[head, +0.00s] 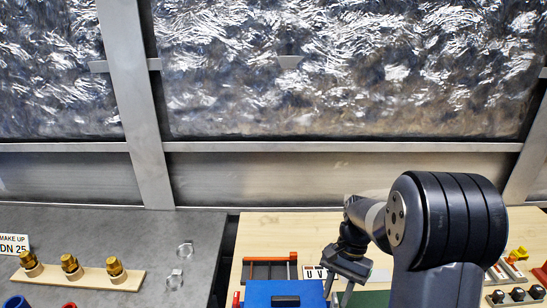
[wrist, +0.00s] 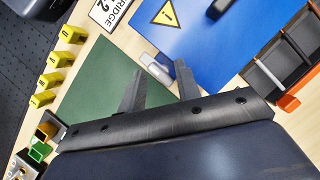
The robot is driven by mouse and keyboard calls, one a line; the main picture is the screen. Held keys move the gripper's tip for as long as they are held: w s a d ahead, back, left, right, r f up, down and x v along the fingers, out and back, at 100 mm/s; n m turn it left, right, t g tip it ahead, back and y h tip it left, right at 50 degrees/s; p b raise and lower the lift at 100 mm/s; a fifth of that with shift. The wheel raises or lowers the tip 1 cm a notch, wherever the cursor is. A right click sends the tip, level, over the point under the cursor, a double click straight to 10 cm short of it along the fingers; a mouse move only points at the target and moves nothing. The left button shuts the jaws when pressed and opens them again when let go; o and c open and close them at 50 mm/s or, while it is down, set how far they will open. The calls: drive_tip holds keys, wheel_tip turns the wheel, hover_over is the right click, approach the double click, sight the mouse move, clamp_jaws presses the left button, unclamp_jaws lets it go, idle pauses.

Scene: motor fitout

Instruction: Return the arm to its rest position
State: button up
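My arm reaches out over the wooden bench on the right of the head view, its large dark joint close to the camera. My gripper (head: 341,283) is above the bench, beside the blue panel (head: 285,293). In the wrist view my gripper (wrist: 159,78) has its two grey fingers apart, with nothing held between them. Below the fingers lie a green mat (wrist: 100,88) and the blue panel (wrist: 210,35) with a yellow warning triangle. A small pale grey piece (wrist: 156,66) lies just beyond the fingertips; whether it touches them I cannot tell.
A dark compartment tray (head: 268,270) with orange ends stands behind the blue panel. Several yellow blocks (wrist: 60,58) line the bench edge. On the left grey bench, several brass fittings (head: 70,264) stand on a wooden strip. Dark switches (head: 516,294) sit at right.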

drive_tip(key=m+t+b, duration=0.1)
drive_tip(key=m, duration=0.1)
drive_tip(key=m+y+b, duration=0.1)
drive_tip(key=m+b, duration=0.1)
drive_tip(key=m, duration=0.1)
drive_tip(key=shift+s+d+f+t, duration=0.1)
drive_tip(key=shift+f+t, duration=0.05)
drive_tip(key=shift+t, duration=0.25)
drive_tip(key=m+t+b, duration=0.1)
drive_tip(key=m+b, duration=0.1)
drive_tip(key=m, duration=0.1)
drive_tip(key=m+t+b, duration=0.1)
drive_tip(key=m+b, duration=0.1)
drive_tip(key=shift+s+m+y, duration=0.15)
drive_tip(key=shift+m+y, duration=0.25)
drive_tip(key=shift+v, duration=1.6)
